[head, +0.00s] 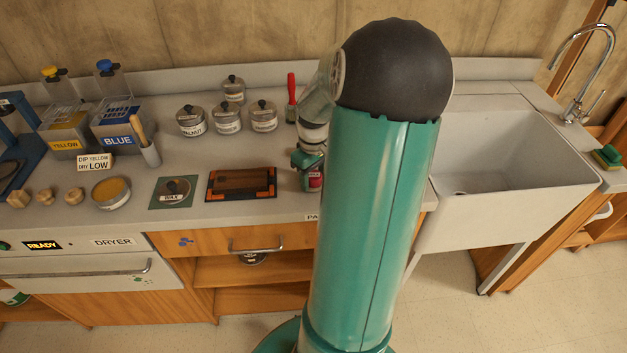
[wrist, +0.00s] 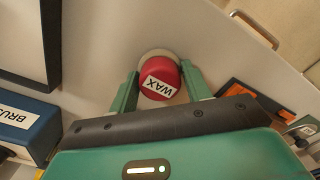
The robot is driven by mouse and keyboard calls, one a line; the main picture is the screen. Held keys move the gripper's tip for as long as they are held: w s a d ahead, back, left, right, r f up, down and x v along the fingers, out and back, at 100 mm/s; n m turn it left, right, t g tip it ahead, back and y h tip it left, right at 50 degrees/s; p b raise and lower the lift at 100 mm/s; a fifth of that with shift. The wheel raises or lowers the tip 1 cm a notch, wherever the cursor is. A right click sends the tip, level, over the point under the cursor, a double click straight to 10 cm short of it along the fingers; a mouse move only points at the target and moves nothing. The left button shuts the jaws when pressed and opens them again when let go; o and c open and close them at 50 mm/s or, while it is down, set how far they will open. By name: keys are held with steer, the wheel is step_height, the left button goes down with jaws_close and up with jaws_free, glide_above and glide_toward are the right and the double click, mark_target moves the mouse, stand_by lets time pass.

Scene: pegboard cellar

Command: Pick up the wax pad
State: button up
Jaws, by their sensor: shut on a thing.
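The wax pad (wrist: 160,80) is a red round piece with a white WAX label, with a pale rim behind it. My gripper (wrist: 159,76) is shut on it, with one green finger on each side. In the head view the red of the wax pad (head: 315,181) shows just under my gripper (head: 309,166), near the counter's front edge. My arm hides part of this area. I cannot tell whether the pad touches the counter.
An orange-cornered dark tray (head: 241,195) with a brown board lies left of my gripper. Labelled jars (head: 227,121) and a red-handled tool (head: 291,88) stand behind. A sink (head: 520,190) is right.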

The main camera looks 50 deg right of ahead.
mark_target(313, 175)
steer(key=shift+r, duration=0.1)
steer(key=shift+r, duration=0.45)
step_height(313, 175, up, 2)
steer(key=shift+r, duration=0.25)
steer(key=a+r, duration=0.9)
steer(key=a, duration=0.5)
steer(key=shift+s+r, duration=0.2)
steer(key=shift+s, duration=0.1)
steer(key=shift+o, duration=0.8)
steer(key=shift+c, duration=0.9)
